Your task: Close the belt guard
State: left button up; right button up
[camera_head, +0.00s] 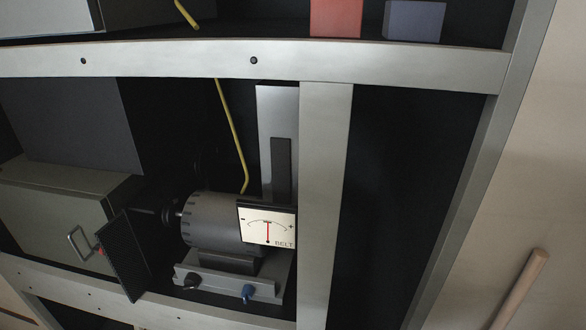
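The belt guard appears to be the dark mesh panel (124,262), which stands at an angle at the lower left, swung out from the rack. A metal loop handle (78,245) with a small red part shows at its left side. To its right is the grey motor (208,222), with a shaft at its left end. A white gauge marked BELT (267,226) is in front of the motor's right end, its red needle about upright. Neither of my grippers is in view.
A rack post (322,200) and crossbar (200,66) frame the motor bay. A grey box (55,210) stands left of the guard. A wooden rod (520,290) is at lower right.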

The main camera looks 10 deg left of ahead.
aim_at(116, 240)
jog(key=j+z, duration=0.85)
jog(key=j, duration=0.5)
jog(key=k+j+z, duration=0.1)
jog(key=j, duration=0.35)
jog(key=k+j, duration=0.1)
jog(key=j, duration=0.4)
jog(key=j+z, duration=0.1)
jog(key=j, duration=0.4)
jog(key=k+j, duration=0.15)
jog(key=j, duration=0.3)
jog(key=k+j+z, duration=0.1)
jog(key=j, duration=0.35)
jog(key=k+l+z, duration=0.15)
jog(key=k+l, duration=0.25)
jog(key=k, duration=0.2)
